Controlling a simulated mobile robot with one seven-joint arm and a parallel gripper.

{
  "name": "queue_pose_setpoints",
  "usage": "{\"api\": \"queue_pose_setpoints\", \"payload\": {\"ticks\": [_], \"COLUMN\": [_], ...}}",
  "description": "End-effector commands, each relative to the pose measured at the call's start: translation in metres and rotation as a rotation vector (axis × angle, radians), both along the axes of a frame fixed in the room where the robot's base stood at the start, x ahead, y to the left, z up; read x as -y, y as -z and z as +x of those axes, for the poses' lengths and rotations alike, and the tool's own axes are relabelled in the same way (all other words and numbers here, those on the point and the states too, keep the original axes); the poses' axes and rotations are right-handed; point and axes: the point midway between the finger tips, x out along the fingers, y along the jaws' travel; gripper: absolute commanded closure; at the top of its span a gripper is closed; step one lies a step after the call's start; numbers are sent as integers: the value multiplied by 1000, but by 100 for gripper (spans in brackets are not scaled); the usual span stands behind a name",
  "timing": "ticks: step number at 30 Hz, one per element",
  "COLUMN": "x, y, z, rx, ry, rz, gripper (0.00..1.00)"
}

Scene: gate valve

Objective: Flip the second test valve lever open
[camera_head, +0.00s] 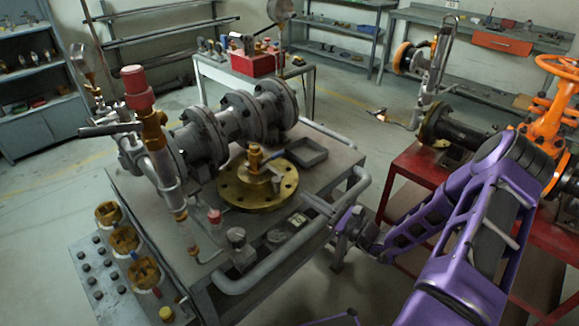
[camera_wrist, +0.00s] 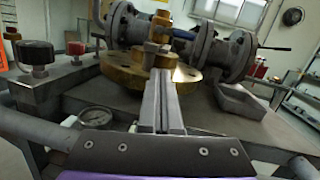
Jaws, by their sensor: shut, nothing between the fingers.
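A brass valve (camera_head: 255,158) with a small blue lever (camera_head: 273,155) stands on a round brass flange (camera_head: 232,190) on the grey cart. In the wrist view the brass valve (camera_wrist: 158,30) and flange (camera_wrist: 122,68) are straight ahead. A long dark lever (camera_head: 110,129) sticks out left from the pipework beside a red-capped brass fitting (camera_head: 153,117). Which lever is the second test valve's, I cannot tell. My gripper (camera_head: 308,196) is shut and empty at the cart's right side. In the wrist view its fingers (camera_wrist: 164,80) point at the flange; contact is unclear.
Grey flanged pipe (camera_head: 240,115) runs along the cart's back. A tubular rail (camera_head: 290,255) edges the cart. An open grey tray (camera_head: 300,152) lies right of the flange. A red stand (camera_head: 425,170) with an orange handwheel valve (camera_head: 545,120) is at right.

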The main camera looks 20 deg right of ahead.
Motion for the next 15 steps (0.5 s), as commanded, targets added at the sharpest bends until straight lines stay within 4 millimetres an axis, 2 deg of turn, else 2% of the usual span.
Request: {"api": "queue_pose_setpoints", "payload": {"ticks": [3, 6, 11, 15], "x": [18, 23, 17, 3], "y": [11, 14, 11, 6], "z": [2, 4, 17, 39], "rx": [-24, -33, -31, -31], "ry": [90, 119, 122, 119], "rz": [100, 132, 136, 135], "gripper": [100, 100, 100, 100]}}
